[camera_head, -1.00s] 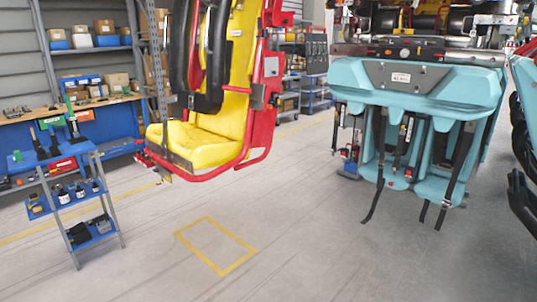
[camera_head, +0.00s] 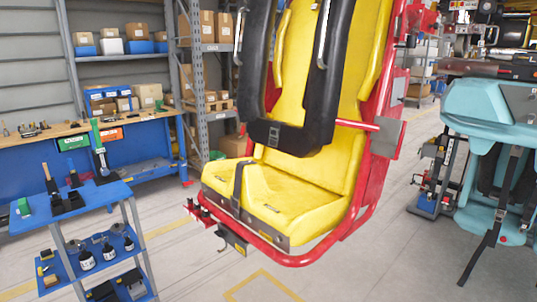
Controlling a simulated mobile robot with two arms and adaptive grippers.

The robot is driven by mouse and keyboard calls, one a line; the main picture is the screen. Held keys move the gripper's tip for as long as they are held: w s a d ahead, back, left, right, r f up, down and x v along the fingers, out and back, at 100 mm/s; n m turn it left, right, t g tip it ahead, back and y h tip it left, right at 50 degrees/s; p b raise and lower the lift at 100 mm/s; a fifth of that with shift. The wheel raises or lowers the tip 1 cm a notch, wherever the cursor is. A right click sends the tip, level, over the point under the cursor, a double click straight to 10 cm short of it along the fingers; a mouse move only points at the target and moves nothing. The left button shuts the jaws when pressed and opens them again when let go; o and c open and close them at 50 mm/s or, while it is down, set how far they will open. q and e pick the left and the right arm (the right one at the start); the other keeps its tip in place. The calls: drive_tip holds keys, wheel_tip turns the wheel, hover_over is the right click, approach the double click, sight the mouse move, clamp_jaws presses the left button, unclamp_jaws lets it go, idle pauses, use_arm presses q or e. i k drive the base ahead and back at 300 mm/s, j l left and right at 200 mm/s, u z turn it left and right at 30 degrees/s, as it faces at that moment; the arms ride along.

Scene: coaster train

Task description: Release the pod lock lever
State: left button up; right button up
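A yellow coaster seat pod (camera_head: 290,195) in a red tubular frame hangs in the middle of the head view, above the floor. A black over-shoulder restraint (camera_head: 318,105) with metal grab handles is down in front of the seat back. A red bar with a grey plate (camera_head: 386,137) sticks out at the pod's right side; I cannot tell whether this is the lock lever. A small bracket with red parts (camera_head: 203,215) sits at the seat's lower left front. Neither of my grippers is in view.
A blue-shelved cart (camera_head: 85,203) with tools and bottles stands at the left. Behind it are a workbench (camera_head: 40,142) and shelves of boxes. A turquoise seat unit (camera_head: 490,115) is at the right. Floor with a yellow outline (camera_head: 262,286) is clear below the pod.

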sight(243, 126)
drive_tip(key=i+j, duration=0.8)
drive_tip(key=i+j+z, duration=0.1)
drive_tip(key=i+j, duration=0.15)
drive_tip(key=i, duration=0.25)
drive_tip(key=i+j, duration=0.25)
drive_tip(key=i, duration=0.25)
drive_tip(key=i+j+z, duration=0.15)
drive_tip(key=i+j, duration=0.15)
drive_tip(key=i, duration=0.25)
drive_tip(key=i+j, duration=0.35)
drive_tip(key=i+l+z, duration=0.05)
drive_tip(key=i, duration=0.1)
